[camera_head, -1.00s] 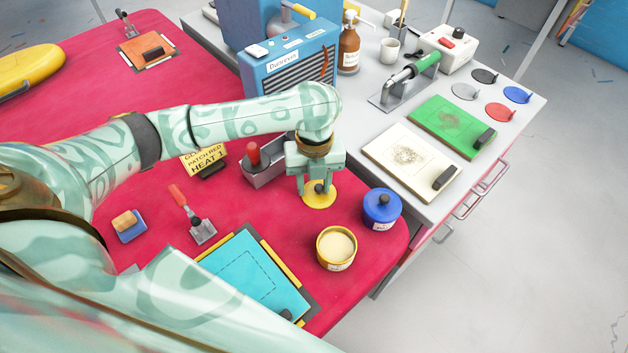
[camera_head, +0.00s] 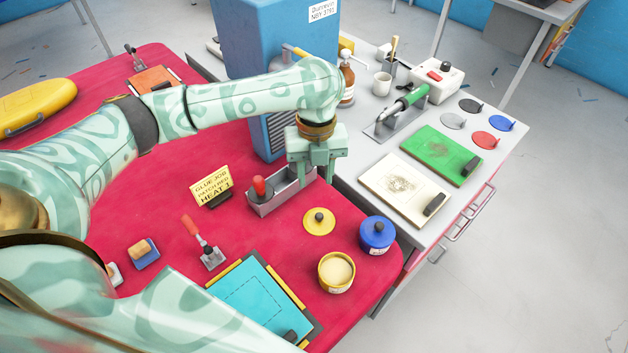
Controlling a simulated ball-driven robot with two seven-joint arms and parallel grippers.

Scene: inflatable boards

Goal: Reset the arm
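My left arm comes in from the left, and its pale green gripper (camera_head: 316,172) points down above the red table (camera_head: 150,215). Its fingers are apart with nothing between them. It hangs behind the yellow lid (camera_head: 319,222), which lies flat on the red table with its dark knob up. The gripper overlaps the right end of the grey metal tray (camera_head: 281,196) in the picture; I cannot tell how high it is above it. My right gripper is not in view.
An open yellow tub (camera_head: 336,272) and a blue lidded tub (camera_head: 376,235) stand near the red table's right edge. A blue machine (camera_head: 262,60) stands behind my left arm. A yellow sign (camera_head: 210,186), a brush (camera_head: 203,244) and a cyan sheet (camera_head: 255,296) are nearer.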

